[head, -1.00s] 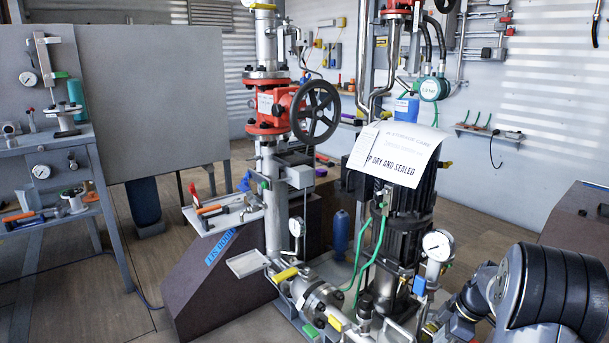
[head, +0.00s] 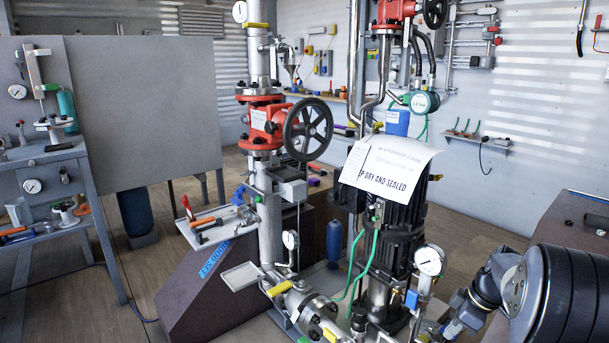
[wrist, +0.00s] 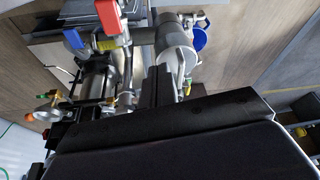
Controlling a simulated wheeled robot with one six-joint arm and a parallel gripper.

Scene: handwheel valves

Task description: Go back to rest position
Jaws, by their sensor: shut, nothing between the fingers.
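My gripper (wrist: 158,82) shows in the wrist view as two dark fingers close together, with nothing between them. It points toward pipework and floor. In the head view my arm is at the lower right, to the right of the pump, and the fingers cannot be made out. The black handwheel (head: 308,130) is on the red valve (head: 264,127) on the vertical pipe, well to the left of my arm. A second handwheel (head: 434,12) sits at the top beside another red valve.
A black pump (head: 392,225) carrying a paper sign (head: 390,168) stands left of my arm, with a pressure gauge (head: 429,261) close by. A dark bench (head: 575,225) is behind my arm at right. A red lever (wrist: 108,15) shows in the wrist view.

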